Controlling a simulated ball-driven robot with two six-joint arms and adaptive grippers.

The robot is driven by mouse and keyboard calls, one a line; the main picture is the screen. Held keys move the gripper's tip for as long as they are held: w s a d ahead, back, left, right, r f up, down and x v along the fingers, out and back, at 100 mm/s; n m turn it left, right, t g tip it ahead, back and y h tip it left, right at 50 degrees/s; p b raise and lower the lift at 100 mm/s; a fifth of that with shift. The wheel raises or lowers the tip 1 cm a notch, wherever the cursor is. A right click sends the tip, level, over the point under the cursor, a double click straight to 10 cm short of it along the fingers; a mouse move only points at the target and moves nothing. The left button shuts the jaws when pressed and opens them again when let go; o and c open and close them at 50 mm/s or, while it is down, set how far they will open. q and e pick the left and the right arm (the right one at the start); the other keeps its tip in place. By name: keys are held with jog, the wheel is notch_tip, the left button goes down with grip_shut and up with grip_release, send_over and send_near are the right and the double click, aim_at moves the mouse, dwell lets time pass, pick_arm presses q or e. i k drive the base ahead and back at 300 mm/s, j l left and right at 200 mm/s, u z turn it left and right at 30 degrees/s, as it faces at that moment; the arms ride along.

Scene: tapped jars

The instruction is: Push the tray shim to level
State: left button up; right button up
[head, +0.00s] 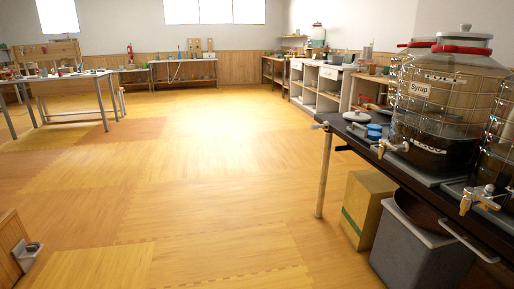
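A large glass jar (433,95) labelled "Syrup", in a wire cage, stands on the dark table (366,150) at the right. It holds dark liquid at the bottom, and its tap (394,147) points left. A dark grey tray (424,177) shows under the jar. A second tapped jar (500,155) is cut off by the right edge, with its tap (482,198) in view. I cannot make out a shim under either jar, and I cannot judge whether the tray is level. Neither of my grippers is in view.
A white lid (357,117) and blue round pieces (374,131) lie at the table's far end. A grey bin (415,245) and a cardboard box (366,205) stand below. The wooden floor (200,180) is clear. Benches (75,82) line the back.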

aim_at(373, 106)
jog(key=i, duration=2.55)
jog(key=i+j+z, duration=0.25)
jog(key=i+z, duration=0.2)
jog(key=i, duration=0.15)
jog(key=i+j+z, duration=0.4)
jog(key=i, duration=0.15)
jog(key=i+j+z, duration=0.7)
jog(key=j+z, duration=0.2)
jog(key=i+j+z, duration=0.2)
jog(key=j+z, duration=0.7)
jog(key=j, duration=0.2)
jog(key=j+z, duration=0.45)
jog(key=j, duration=0.2)
jog(key=j+z, duration=0.15)
jog(key=j, duration=0.25)
